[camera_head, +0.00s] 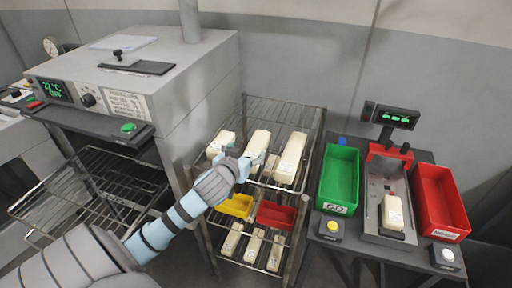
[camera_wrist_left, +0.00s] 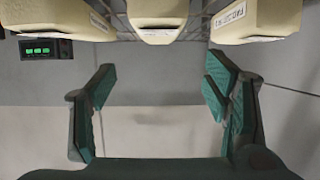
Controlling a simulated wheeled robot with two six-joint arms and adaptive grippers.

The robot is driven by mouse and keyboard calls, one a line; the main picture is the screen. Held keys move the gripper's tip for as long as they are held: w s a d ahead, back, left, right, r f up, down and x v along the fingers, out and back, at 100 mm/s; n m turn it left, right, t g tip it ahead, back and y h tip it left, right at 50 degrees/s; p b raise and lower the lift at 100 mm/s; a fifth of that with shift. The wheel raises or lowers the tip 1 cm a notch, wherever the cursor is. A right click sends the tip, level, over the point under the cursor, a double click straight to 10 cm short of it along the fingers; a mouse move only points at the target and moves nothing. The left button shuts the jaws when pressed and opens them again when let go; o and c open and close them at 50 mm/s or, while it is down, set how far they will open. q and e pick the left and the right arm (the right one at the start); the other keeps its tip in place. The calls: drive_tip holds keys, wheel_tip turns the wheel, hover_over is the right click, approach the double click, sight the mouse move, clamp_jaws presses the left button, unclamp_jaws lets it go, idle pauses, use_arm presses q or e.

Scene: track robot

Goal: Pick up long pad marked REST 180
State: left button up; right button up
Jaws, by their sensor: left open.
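Three long cream pads lie side by side on the rack's upper shelf: a left one (camera_head: 219,144), a middle one (camera_head: 258,143) and a right one (camera_head: 291,157). Their labels are too small to read, so I cannot tell which is REST 180. My left gripper (camera_head: 246,163) is at the front ends of the left and middle pads, open and empty. In the left wrist view its spread fingers (camera_wrist_left: 160,100) have nothing between them. Three pad ends show along that view's top, the central one (camera_wrist_left: 157,12) above the gap. My right gripper is not in view.
The wire rack (camera_head: 311,125) holds a yellow tray (camera_head: 236,206), a red tray (camera_head: 276,214) and small pads below. Left stands a grey oven (camera_head: 190,85). Right are a green bin (camera_head: 340,178), a scale holding a pad (camera_head: 393,212), and a red bin (camera_head: 440,200).

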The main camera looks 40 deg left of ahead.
sight(255, 146)
use_arm(q)
drive_tip(key=x, duration=0.7)
drive_tip(key=f+x, duration=0.1)
drive_tip(key=x, duration=0.3)
drive_tip(key=shift+d, duration=0.1)
drive_tip(key=c, duration=1.2)
